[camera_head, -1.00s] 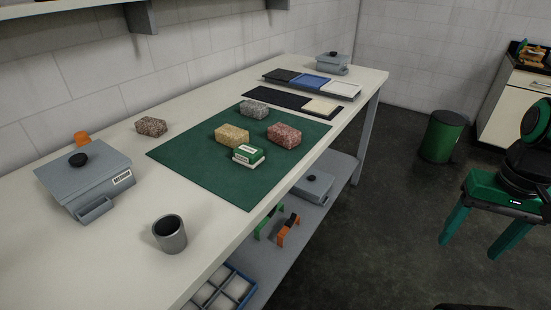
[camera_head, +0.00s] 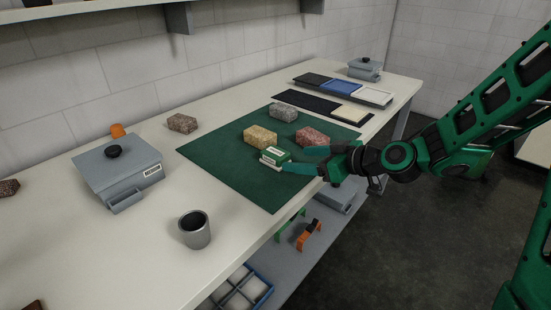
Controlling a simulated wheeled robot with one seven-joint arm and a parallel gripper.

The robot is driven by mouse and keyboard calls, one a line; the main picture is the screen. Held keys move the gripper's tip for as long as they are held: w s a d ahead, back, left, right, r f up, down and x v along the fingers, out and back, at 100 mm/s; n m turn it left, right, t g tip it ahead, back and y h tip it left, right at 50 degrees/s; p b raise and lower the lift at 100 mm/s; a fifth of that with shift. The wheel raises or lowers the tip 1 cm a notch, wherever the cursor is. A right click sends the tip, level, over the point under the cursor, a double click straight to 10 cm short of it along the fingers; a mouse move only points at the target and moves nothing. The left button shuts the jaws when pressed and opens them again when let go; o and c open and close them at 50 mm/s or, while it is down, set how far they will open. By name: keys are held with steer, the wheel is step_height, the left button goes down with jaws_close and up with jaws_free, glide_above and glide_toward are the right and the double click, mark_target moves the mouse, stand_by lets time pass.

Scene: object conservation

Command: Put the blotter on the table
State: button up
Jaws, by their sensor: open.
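A small green and white labelled block (camera_head: 275,155) sits on the green mat (camera_head: 225,160), near its right edge. I cannot tell for sure whether this block is the blotter. My gripper (camera_head: 294,159) reaches in from the right, low over the mat. It is open, with its two green fingers pointing left at the block. The fingertips are close to the block's right end; whether they touch it I cannot tell. Part of the mat's right edge is hidden behind the gripper.
Yellowish (camera_head: 260,137), reddish (camera_head: 313,137) and grey (camera_head: 284,112) stone blocks stand on the mat near the green block. The table (camera_head: 130,245) has bare room in front. A grey cup (camera_head: 195,232) and grey lidded box (camera_head: 118,172) stand at left.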

mark_target(277, 152)
steer(key=shift+w+a, duration=0.2)
steer(key=shift+a, duration=0.25)
steer(key=x, duration=0.4)
steer(key=shift+w+a, duration=0.15)
steer(key=shift+w+r+x, duration=0.1)
steer(key=shift+w+x, duration=0.05)
steer(key=shift+x, duration=0.8)
steer(key=shift+w+r+x, duration=0.1)
steer(key=shift+x, duration=0.9)
steer(key=shift+w+r+x, duration=0.15)
steer(key=shift+x, duration=0.8)
steer(key=c, duration=1.2)
steer(key=shift+r, duration=0.15)
